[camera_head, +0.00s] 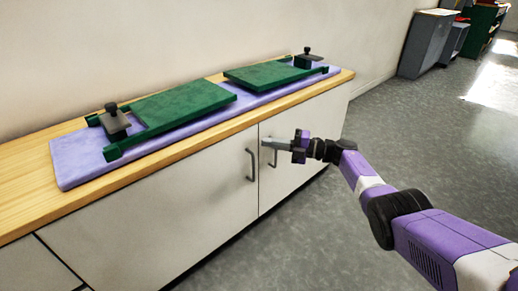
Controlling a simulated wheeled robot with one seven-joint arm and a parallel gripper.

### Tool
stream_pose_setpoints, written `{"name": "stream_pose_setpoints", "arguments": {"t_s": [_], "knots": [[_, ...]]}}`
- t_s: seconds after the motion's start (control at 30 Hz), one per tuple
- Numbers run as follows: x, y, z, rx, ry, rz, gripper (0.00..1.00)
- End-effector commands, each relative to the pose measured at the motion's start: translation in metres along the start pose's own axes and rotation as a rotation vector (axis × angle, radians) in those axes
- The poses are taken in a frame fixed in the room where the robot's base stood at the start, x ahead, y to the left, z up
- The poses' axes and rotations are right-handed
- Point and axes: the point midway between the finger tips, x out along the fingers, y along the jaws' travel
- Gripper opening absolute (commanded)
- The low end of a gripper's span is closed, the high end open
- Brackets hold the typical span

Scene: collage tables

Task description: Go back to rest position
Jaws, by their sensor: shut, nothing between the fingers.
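My gripper (277,144) is in the middle of the head view, at the end of my purple, grey and black arm, which reaches in from the lower right. Its fingers are shut with nothing between them. It appears in front of the right cabinet door, overlapping that door's handle (274,157) in the picture. I cannot tell whether it touches the handle.
A white cabinet (185,215) with a wooden top (25,195) stands along the wall. A lavender slab (75,165) on it carries two green boards (185,104) (270,76) with dark clamp-like pieces. The grey floor (420,130) at right is open; shelves (425,45) stand far back.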

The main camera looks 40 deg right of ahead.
Motion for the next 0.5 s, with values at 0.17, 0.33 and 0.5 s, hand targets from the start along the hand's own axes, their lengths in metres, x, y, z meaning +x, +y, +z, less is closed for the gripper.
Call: {"name": "stream_pose_setpoints", "arguments": {"t_s": [0.17,0.33,0.5], "knots": [[-0.015,-0.002,0.014,0.0,-0.001,0.0,0.0],[-0.02,0.0,0.018,0.0,-0.002,0.0,0.0],[-0.02,0.001,0.018,0.0,-0.001,0.001,0.0]]}}
